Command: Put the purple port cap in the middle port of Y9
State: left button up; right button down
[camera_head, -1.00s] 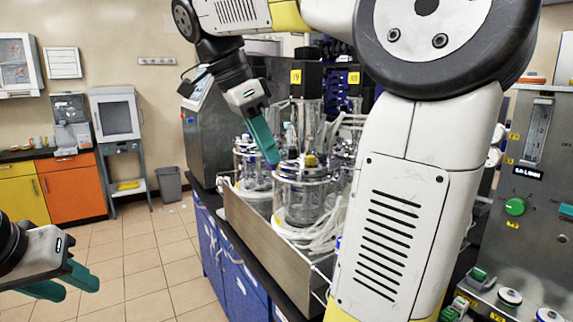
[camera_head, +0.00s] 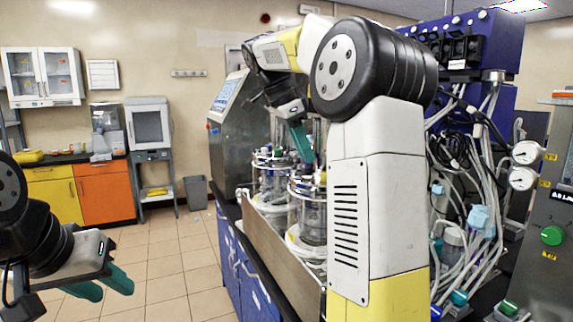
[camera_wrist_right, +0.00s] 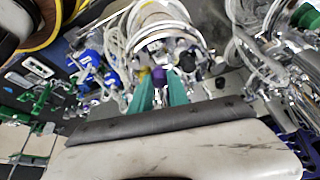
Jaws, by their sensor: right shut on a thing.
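The purple port cap (camera_wrist_right: 158,75) shows in the right wrist view between the teal fingertips of my right gripper (camera_wrist_right: 160,88), which is shut on it. In the head view my right gripper (camera_head: 304,145) reaches down over the front glass bioreactor vessel (camera_head: 312,215); the cap is not discernible there. In the wrist view the fingertips are close to a vessel's metal head plate with its ports; whether the cap touches a port I cannot tell. No readable Y9 label shows now, and my arm hides the upper vessel. My left gripper (camera_head: 108,283) is open and empty at the lower left.
A second glass vessel (camera_head: 268,175) stands behind the front one, inside a metal-walled tray (camera_head: 285,248). Hoses and tubing (camera_head: 470,235) crowd the right side. A grey control panel (camera_head: 550,230) stands at far right.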

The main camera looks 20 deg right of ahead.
aim_at(304, 162)
jog(key=shift+w+d, duration=0.1)
jog(key=shift+w, duration=0.2)
jog(key=shift+f, duration=1.75)
jog(key=c, duration=1.3)
grip_release()
jog(key=shift+o, duration=0.2)
jog(key=v, duration=1.2)
jog(key=s+a+f+n+t+y, duration=0.3)
jog(key=s+f+n, duration=0.6)
jog(key=s+f, duration=0.1)
jog(key=s+a+f+n+t+y, duration=0.3)
jog(key=s+a+f+n+y, duration=0.1)
jog(key=s+f+n, duration=0.6)
jog(key=shift+s+f, duration=0.7)
jog(key=shift+f, duration=0.3)
